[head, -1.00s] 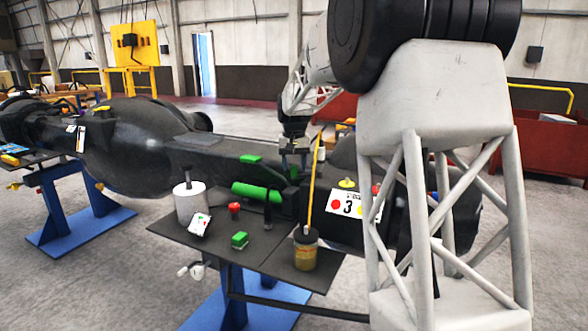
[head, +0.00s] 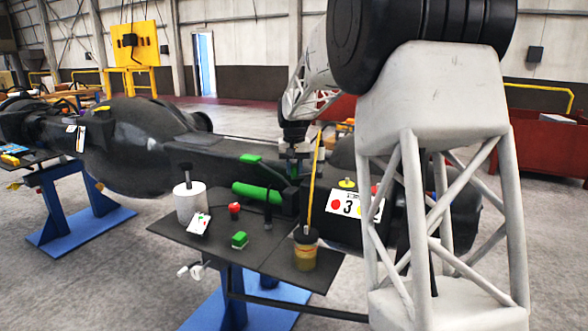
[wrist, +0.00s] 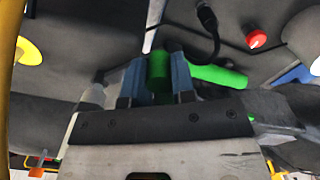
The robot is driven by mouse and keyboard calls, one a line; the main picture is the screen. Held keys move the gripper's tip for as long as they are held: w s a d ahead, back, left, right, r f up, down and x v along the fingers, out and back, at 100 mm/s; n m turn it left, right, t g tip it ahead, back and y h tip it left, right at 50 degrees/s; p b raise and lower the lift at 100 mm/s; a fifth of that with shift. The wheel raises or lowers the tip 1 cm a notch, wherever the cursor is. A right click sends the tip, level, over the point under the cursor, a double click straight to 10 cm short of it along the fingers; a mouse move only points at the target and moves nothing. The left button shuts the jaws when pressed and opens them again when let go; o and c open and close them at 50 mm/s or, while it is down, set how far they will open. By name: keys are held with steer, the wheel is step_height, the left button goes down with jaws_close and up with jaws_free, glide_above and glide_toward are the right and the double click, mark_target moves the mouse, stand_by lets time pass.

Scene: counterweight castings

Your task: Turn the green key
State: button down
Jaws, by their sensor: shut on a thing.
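My gripper (head: 299,160) reaches down behind the dark casting's edge in the head view. Its two blue fingers (wrist: 157,80) are shut on a green piece, which I take to be the green key (wrist: 158,68). In the head view the key (head: 293,172) shows only as a small green patch under the fingers. The fingers hide its sides, so I cannot tell its angle. A long green cylinder (head: 257,193) lies left of the gripper. It also shows in the wrist view (wrist: 220,76), right of the fingers.
A dark shelf (head: 200,237) in front carries a white roll (head: 189,203), a red button (head: 234,208), a small green block (head: 239,240) and a pot (head: 305,256) with a tall yellow stick (head: 314,185). A black cable (wrist: 212,35) passes near the fingers.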

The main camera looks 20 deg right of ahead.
steer(key=shift+s, duration=0.1)
steer(key=s+d+n, duration=0.2)
steer(key=s+n, duration=0.4)
steer(key=n, duration=0.2)
steer(key=shift+d+n, duration=0.3)
steer(key=shift+d, duration=0.05)
stand_by(0.3)
steer(key=shift+r, duration=0.15)
steer(key=c, duration=0.9)
jaws_free()
steer(key=shift+c, duration=0.2)
step_height(320, 180, up, 8)
